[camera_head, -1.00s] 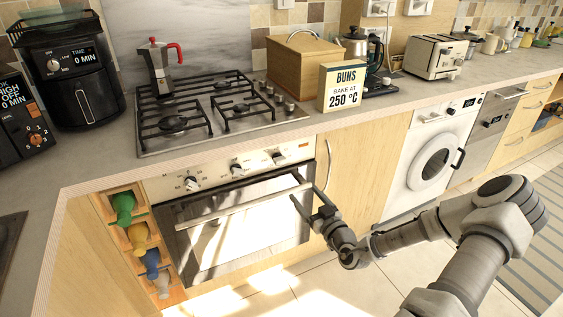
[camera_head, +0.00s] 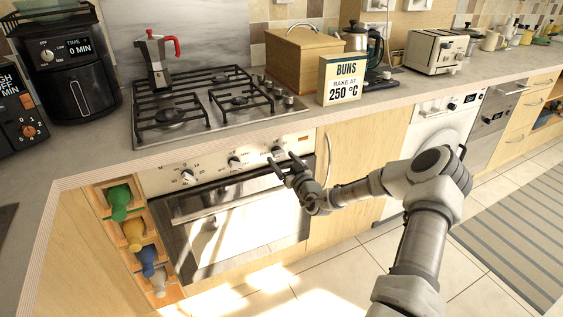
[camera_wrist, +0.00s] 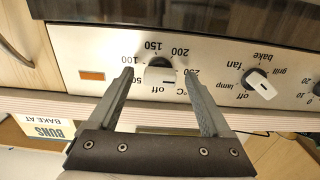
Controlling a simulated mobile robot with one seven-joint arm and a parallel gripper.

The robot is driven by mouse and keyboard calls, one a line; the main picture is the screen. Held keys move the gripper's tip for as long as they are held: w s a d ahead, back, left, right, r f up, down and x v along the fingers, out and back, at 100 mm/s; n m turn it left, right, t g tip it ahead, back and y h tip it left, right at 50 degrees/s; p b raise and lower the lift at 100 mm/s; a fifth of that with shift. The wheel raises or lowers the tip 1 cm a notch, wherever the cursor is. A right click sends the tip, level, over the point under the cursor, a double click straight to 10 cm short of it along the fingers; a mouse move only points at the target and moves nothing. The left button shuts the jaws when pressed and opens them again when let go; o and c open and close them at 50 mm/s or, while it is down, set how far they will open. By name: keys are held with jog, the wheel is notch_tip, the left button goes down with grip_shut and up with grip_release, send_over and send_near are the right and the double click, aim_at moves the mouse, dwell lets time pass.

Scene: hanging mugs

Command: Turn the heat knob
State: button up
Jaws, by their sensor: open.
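The heat knob (camera_wrist: 161,74) is a pale round knob on the oven's front panel, ringed by a scale from off through 50 to 250 °C. The wrist view shows it upside down, with a short dark mark on the side near "off". It also shows in the head view (camera_head: 277,151), at the right end of the oven panel. My gripper (camera_wrist: 159,72) is open, with one finger on each side of the knob. Whether the fingers touch it I cannot tell. In the head view, my gripper (camera_head: 282,160) is at the panel.
A sign (camera_head: 342,80) on the counter reads "Buns, bake at 250 °C". The function knob (camera_wrist: 259,84) is beside the heat knob. The oven door handle (camera_head: 235,204) runs below the panel. The gas hob (camera_head: 205,108) is above. Floor in front is clear.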

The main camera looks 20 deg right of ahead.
jog(key=shift+w, duration=0.55)
grip_shut()
